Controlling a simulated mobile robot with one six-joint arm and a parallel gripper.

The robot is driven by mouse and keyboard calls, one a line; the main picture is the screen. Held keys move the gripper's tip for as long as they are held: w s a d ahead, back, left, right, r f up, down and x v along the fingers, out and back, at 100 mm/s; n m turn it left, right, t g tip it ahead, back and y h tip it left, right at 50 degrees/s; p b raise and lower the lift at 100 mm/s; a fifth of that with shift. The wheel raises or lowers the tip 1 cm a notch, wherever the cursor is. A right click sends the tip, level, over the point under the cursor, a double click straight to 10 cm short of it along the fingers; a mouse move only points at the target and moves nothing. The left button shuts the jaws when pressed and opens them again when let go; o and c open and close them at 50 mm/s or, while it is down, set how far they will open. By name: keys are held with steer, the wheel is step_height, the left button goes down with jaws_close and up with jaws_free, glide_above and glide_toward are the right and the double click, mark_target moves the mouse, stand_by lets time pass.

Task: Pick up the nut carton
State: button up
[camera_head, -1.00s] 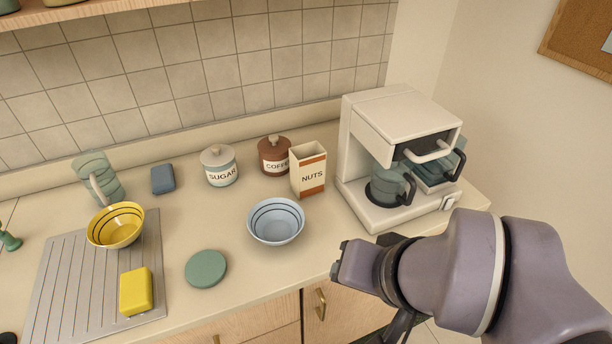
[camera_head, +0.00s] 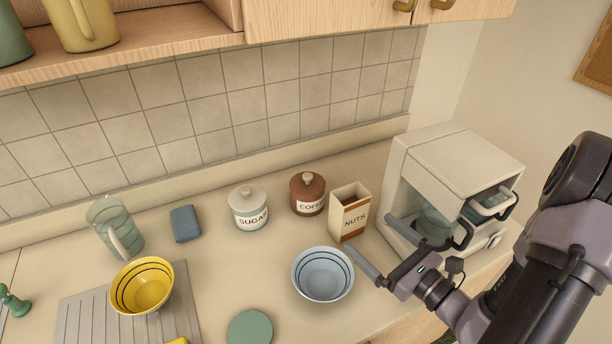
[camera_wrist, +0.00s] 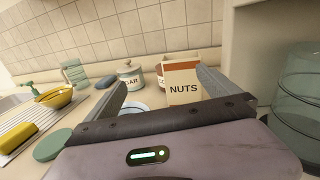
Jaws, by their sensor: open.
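The nut carton (camera_head: 349,213) is a cream box with a brown band and the word NUTS, open at the top. It stands upright on the counter, left of the coffee machine. My gripper (camera_head: 376,244) is open and empty, in front of the carton with its fingers pointing toward it. In the wrist view the carton (camera_wrist: 183,84) appears beyond the fingers, nearer the right finger, and its lower part is hidden by my gripper. I cannot tell the exact distance between fingers and carton.
A blue bowl (camera_head: 323,275) stands close, left of my gripper. The brown coffee jar (camera_head: 308,193) and white sugar jar (camera_head: 249,208) stand left of the carton. The coffee machine (camera_head: 455,165) stands close on the right. A green disc (camera_head: 249,328) lies on the counter.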

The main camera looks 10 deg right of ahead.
step_height(320, 180, down, 2)
steer(key=w+d+m+h+b, duration=0.1)
steer(key=d+m+h, duration=0.1)
steer(key=d+h, duration=0.1)
steer(key=b, duration=0.4)
glide_toward(345, 191)
steer(key=shift+t, duration=0.4)
steer(key=w, duration=0.1)
steer(key=w+f, duration=0.1)
steer(key=w+a, duration=0.1)
steer(key=w, duration=0.1)
steer(key=shift+f, duration=0.2)
steer(key=b+x, duration=0.1)
steer(key=x, duration=0.5)
steer(key=shift+w+a+r, duration=0.1)
steer(key=shift+a+r, duration=0.05)
steer(key=shift+r, duration=0.05)
steer(key=c, duration=1.9)
steer(key=shift+r, duration=0.15)
steer(key=shift+c, duration=1.1)
